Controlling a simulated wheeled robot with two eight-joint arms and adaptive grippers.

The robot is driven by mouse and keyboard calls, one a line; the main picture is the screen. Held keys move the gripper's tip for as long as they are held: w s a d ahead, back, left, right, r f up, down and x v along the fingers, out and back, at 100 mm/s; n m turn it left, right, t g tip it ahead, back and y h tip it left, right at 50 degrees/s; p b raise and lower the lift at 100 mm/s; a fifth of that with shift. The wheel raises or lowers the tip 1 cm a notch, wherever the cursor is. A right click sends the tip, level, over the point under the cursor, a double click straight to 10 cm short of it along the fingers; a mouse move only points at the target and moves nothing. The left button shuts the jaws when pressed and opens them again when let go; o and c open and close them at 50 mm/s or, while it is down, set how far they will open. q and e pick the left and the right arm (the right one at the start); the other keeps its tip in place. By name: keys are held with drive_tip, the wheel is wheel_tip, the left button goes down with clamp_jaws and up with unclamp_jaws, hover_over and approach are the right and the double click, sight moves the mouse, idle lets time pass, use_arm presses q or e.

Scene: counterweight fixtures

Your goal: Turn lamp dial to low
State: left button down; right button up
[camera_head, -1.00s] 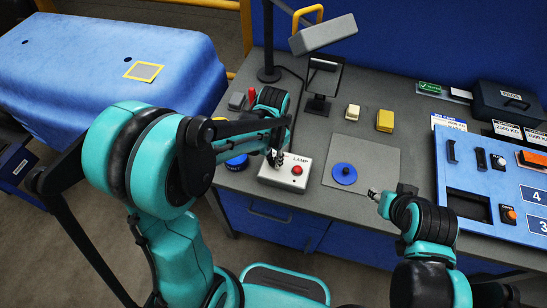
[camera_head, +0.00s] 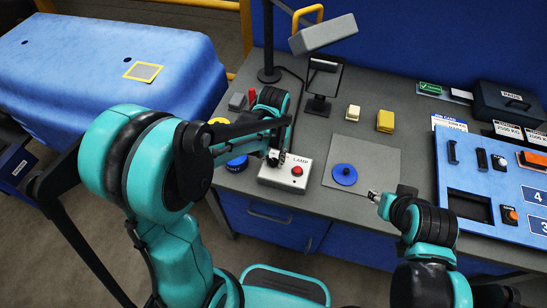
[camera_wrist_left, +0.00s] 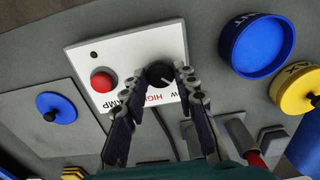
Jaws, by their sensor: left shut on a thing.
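The lamp box (camera_head: 278,180) is a white panel on the grey bench, marked LAMP, with a red button (camera_head: 297,170). In the left wrist view the black dial (camera_wrist_left: 160,74) sits on the white panel (camera_wrist_left: 84,54), beside the red button (camera_wrist_left: 103,80); red lettering HIGH is partly readable near the dial. My left gripper (camera_head: 275,158) is at the dial, its fingers (camera_wrist_left: 163,84) shut around it. The dial's pointer setting is not clear. My right gripper (camera_head: 373,195) hangs near the bench's front edge, over the grey mat's lower right; its jaws are too small to judge.
A blue knobbed disc (camera_head: 344,174) lies on the grey mat (camera_head: 375,155). Blue (camera_wrist_left: 257,46) and yellow (camera_wrist_left: 297,90) round trays stand beside the lamp box. A lamp post (camera_head: 268,45) and a dark stand (camera_head: 319,105) rise behind. A blue fixture panel (camera_head: 470,180) fills the right.

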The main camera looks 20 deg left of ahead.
idle(0.3)
use_arm(q)
drive_tip(key=c, duration=1.2)
unclamp_jaws()
wheel_tip(320, 180, up, 12)
drive_tip(key=shift+r, duration=0.1)
drive_tip(key=t+b, duration=0.2)
drive_tip(key=t, duration=0.2)
approach(273, 161)
wheel_tip(273, 161, up, 3)
drive_tip(key=s+a, duration=0.3)
drive_tip(key=s+f+t+b, duration=0.1)
drive_tip(key=s, duration=0.1)
drive_tip(key=s+a+f+t+b, duration=0.1)
drive_tip(key=s+f+t, duration=0.1)
drive_tip(key=shift+s+a+f, duration=0.15)
drive_tip(key=shift+s, duration=0.1)
